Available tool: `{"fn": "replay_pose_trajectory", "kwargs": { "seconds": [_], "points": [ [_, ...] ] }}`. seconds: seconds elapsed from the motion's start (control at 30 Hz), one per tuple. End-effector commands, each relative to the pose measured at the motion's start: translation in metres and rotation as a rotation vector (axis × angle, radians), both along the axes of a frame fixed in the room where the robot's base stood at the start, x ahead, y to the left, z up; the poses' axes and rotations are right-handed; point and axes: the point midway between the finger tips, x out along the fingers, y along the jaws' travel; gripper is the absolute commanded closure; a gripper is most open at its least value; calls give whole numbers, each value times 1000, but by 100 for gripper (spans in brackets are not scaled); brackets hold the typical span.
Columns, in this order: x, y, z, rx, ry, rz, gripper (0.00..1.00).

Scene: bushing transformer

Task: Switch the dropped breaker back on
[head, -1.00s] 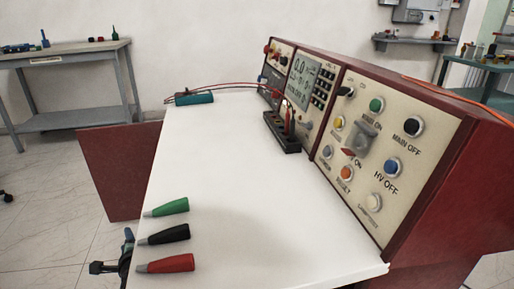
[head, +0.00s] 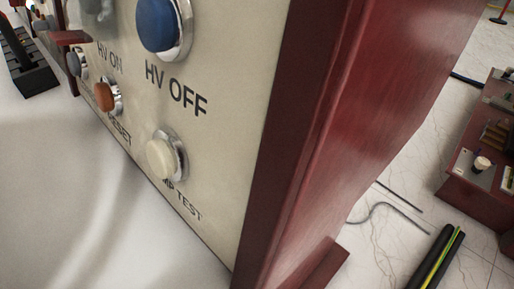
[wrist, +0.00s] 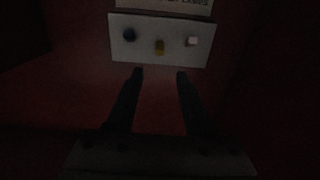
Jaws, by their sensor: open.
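In the dim wrist view, a pale plate (wrist: 118,52) carries three small parts: a dark blue one (wrist: 129,34), a yellow one (wrist: 159,47) and a white one (wrist: 192,41). They look like breaker switches, and the yellow one sits lower than the other two. My gripper (wrist: 160,73) is open and empty, its two dark fingertips just below the plate in the picture. The gap between the fingers lies under the yellow part. I cannot tell whether they touch anything. My gripper and these parts do not show in the head view.
In the head view, the control panel (head: 215,140) fills the left, with a blue HV OFF button (head: 157,24), an orange button (head: 105,97) and a cream button (head: 161,157). The red cabinet side (head: 330,110) stands close. Right of it are tiled floor, a dark tube (head: 436,258) and a red desk (head: 476,205).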

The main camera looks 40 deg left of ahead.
Motion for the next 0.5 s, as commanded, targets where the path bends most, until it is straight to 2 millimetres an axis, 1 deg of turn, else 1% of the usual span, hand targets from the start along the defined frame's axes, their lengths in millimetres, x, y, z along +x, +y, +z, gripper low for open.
{"fn": "replay_pose_trajectory", "kwargs": {
  "seconds": [0.17,0.3,0.5],
  "points": [
    [33,-5,-4,2,-2,-2,48],
    [63,-9,-5,1,-2,-1,48],
    [98,-13,-3,0,-3,4,48]
  ]
}}
